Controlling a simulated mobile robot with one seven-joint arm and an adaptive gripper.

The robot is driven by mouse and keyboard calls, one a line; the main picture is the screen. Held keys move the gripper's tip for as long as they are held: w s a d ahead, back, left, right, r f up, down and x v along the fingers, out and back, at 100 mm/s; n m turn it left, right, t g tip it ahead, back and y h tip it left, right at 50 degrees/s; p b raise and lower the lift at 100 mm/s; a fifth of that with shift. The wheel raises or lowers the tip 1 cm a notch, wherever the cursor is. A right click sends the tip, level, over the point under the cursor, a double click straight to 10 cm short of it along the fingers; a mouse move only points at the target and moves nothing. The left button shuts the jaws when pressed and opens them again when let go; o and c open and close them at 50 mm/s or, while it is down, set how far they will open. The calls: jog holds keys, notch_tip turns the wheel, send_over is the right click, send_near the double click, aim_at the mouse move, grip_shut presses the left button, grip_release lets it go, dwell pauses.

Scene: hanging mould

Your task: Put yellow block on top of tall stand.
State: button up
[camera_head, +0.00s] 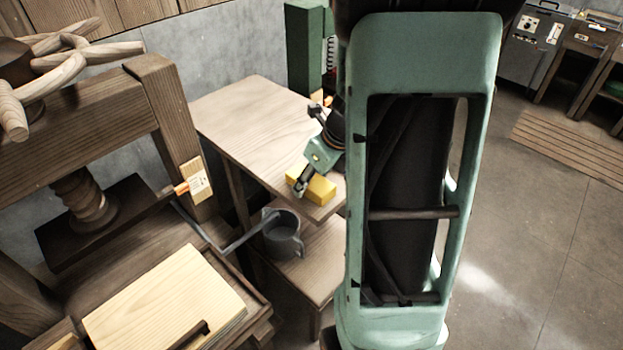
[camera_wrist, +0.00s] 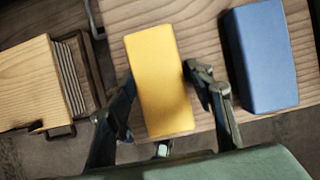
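The yellow block (camera_head: 320,190) is at the near edge of the wooden table, under my gripper (camera_head: 303,184). In the wrist view the yellow block (camera_wrist: 161,80) lies lengthwise between my two fingers (camera_wrist: 158,73), one along each long side. The fingertips look close against its sides, but I cannot tell whether they press on it. I see no clear gap between the block and the table. I cannot make out the tall stand; my arm hides part of the table.
A blue block (camera_wrist: 262,57) lies to the right on the wooden table (camera_head: 245,105). A grey mug (camera_head: 283,235) stands on the lower shelf. A wooden press (camera_head: 95,95) stands at the left with a pale board (camera_head: 165,305). A green post (camera_head: 303,50) rises behind the table.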

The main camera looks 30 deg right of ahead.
jog(key=shift+o, duration=0.6)
jog(key=shift+r, duration=0.1)
jog(key=shift+r, duration=0.3)
jog(key=p+v, duration=0.3)
jog(key=v, duration=0.8)
jog(key=shift+r, duration=0.25)
jog(key=shift+s, duration=0.1)
